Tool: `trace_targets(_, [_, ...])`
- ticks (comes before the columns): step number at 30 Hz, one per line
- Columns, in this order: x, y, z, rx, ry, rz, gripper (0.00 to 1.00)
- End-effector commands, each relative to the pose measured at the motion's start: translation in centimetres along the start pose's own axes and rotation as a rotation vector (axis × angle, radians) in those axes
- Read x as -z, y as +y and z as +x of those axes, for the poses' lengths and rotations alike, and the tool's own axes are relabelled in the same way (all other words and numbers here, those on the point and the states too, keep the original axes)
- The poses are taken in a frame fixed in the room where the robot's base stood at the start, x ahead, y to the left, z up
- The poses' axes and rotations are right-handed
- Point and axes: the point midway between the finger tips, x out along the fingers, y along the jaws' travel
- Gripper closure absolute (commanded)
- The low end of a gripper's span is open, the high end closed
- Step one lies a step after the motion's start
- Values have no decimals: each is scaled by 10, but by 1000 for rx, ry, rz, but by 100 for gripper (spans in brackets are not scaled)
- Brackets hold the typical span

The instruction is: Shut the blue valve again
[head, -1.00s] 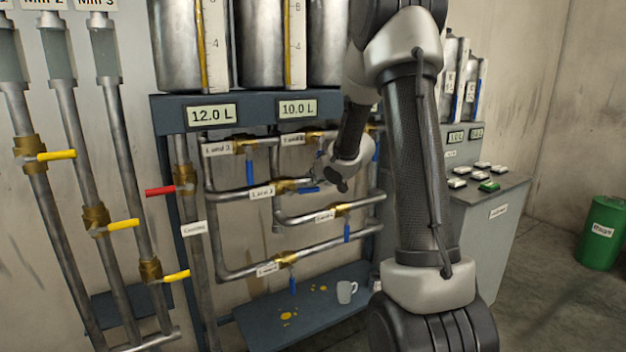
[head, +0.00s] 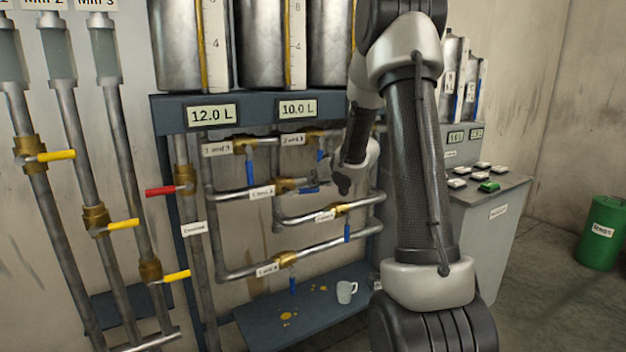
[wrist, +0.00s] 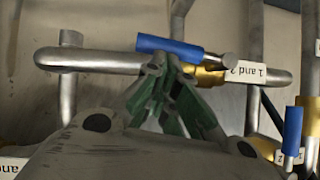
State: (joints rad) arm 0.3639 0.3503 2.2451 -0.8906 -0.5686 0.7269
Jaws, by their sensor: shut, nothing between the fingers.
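The blue valve labelled "1 and 2" sits on the middle pipe. Its blue lever (head: 308,189) lies nearly along the pipe, and its brass body (head: 285,185) is left of it. In the wrist view the blue lever (wrist: 168,45) lies across the top of the fingertips, with the brass body (wrist: 208,78) to the right. My gripper (head: 342,186) is shut and empty, just right of the lever in the head view. In the wrist view my gripper (wrist: 168,66) is right at the lever; I cannot tell whether they touch.
Other blue levers (head: 250,165) (head: 347,233) hang down from nearby pipes. A red lever (head: 160,190) and several yellow levers (head: 123,224) are at the left. A mug (head: 346,291) stands on the lower shelf (head: 255,325). A button console (head: 495,205) stands at the right.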

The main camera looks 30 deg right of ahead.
Motion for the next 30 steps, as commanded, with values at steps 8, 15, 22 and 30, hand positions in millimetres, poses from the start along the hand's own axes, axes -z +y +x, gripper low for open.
trace_targets(8, [-8,5,4,42,-5,69,100])
trace_targets(15, [-20,12,12,135,-6,210,100])
trace_targets(22, [-36,15,22,258,-6,394,100])
trace_targets(30, [-55,13,35,403,-5,608,100])
